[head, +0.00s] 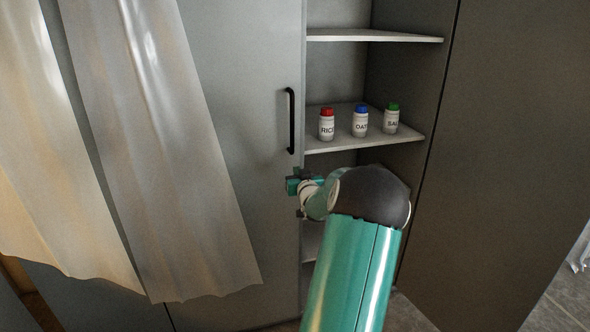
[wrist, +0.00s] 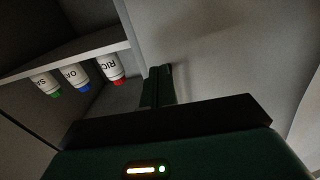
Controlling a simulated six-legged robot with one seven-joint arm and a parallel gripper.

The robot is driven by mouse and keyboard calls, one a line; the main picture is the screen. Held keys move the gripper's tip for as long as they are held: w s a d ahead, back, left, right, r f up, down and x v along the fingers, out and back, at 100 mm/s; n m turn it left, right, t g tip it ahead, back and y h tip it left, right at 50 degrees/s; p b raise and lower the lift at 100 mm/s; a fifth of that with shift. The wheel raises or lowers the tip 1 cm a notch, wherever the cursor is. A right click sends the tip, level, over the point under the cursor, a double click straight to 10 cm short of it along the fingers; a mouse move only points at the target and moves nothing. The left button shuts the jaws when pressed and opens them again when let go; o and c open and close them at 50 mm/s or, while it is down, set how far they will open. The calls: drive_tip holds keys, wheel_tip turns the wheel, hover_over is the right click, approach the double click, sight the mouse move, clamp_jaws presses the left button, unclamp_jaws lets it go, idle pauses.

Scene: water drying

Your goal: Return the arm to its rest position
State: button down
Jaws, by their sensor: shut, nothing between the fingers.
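My arm reaches up from the bottom of the head view, with its green link in front of the lower shelves. My gripper (head: 292,186) is shut and empty, in front of the cabinet near the door edge, below the black handle. In the wrist view the closed fingers of my gripper (wrist: 158,86) point toward a pale grey surface. The wrist view is turned over, so the jars hang upside down at the left.
A rice jar (head: 327,125), an oat jar (head: 360,122) and a salt jar (head: 391,119) stand on the middle shelf (head: 345,140). A black handle (head: 291,121) is on the grey door (head: 240,90). Pale curtains (head: 165,130) hang at the left.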

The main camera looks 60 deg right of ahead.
drive_tip(key=v, duration=0.6)
drive_tip(key=w+a+r+n+y, duration=0.3)
drive_tip(key=w+a, duration=0.8)
drive_tip(key=a, duration=0.1)
drive_tip(key=w+a+r+n+g+y, duration=0.1)
drive_tip(key=w+a+y, duration=0.1)
drive_tip(key=a, duration=0.7)
drive_tip(key=w+a+r+n+g+y, duration=0.1)
drive_tip(key=w+a+r, duration=0.1)
drive_tip(key=a, duration=0.7)
drive_tip(key=s+a+n+g+y, duration=0.1)
drive_tip(key=s+a+n+y, duration=0.2)
drive_tip(key=a, duration=1.5)
drive_tip(key=s+a+f+n+g+y, duration=0.1)
drive_tip(key=s+a+y, duration=0.3)
drive_tip(key=s+a, duration=0.9)
drive_tip(key=shift+s+a+f+n+g+y, duration=0.35)
drive_tip(key=shift+a+n+g, duration=0.25)
drive_tip(key=shift+a+g, duration=0.4)
